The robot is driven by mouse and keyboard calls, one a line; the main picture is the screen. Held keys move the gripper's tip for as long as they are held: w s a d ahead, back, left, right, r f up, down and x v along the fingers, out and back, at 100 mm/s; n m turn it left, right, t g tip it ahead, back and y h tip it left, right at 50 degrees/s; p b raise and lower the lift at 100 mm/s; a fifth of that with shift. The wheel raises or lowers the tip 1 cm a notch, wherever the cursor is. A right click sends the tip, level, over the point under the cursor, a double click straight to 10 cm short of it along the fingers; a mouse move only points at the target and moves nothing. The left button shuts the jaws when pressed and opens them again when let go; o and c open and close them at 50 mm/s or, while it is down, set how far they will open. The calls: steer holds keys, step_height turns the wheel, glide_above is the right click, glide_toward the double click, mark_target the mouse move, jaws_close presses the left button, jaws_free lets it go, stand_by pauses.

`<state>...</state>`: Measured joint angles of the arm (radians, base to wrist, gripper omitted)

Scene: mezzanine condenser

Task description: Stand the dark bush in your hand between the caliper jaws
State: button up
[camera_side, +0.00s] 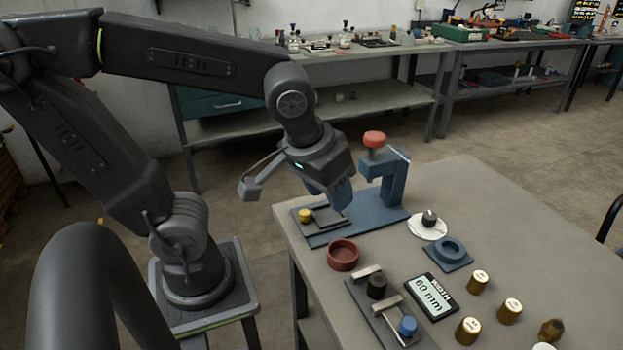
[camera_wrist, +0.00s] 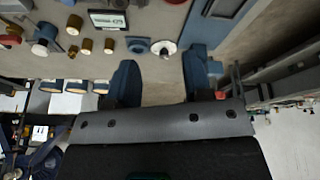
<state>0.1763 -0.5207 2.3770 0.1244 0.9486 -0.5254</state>
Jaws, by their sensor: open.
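The dark bush (camera_side: 376,286) stands upright on the caliper, between its two pale jaws; the far jaw (camera_side: 366,272) is behind it and the near jaw (camera_side: 388,305) in front. Whether either jaw touches it is too small to tell. The caliper's dark bed (camera_side: 364,305) lies on the table, with a blue knob (camera_side: 407,325) at its near end. My gripper (camera_side: 328,192) is away from the bush, above the far left of the table beside a blue press. In the wrist view my gripper (camera_wrist: 160,65) has its blue fingers wide apart with nothing between them.
The blue press (camera_side: 393,180) with a red knob stands close right of my gripper. A red bowl (camera_side: 342,254), a display (camera_side: 430,295) reading 60 mm, a blue ring (camera_side: 451,249), a white disc (camera_side: 421,230) and several brass cylinders (camera_side: 468,330) surround the caliper.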

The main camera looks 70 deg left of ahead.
steer(key=s+a+m, duration=0.1)
steer(key=s+a+r+m+t, duration=0.1)
steer(key=m, duration=0.1)
steer(key=shift+s+a+t, duration=0.2)
steer(key=shift+t, duration=0.1)
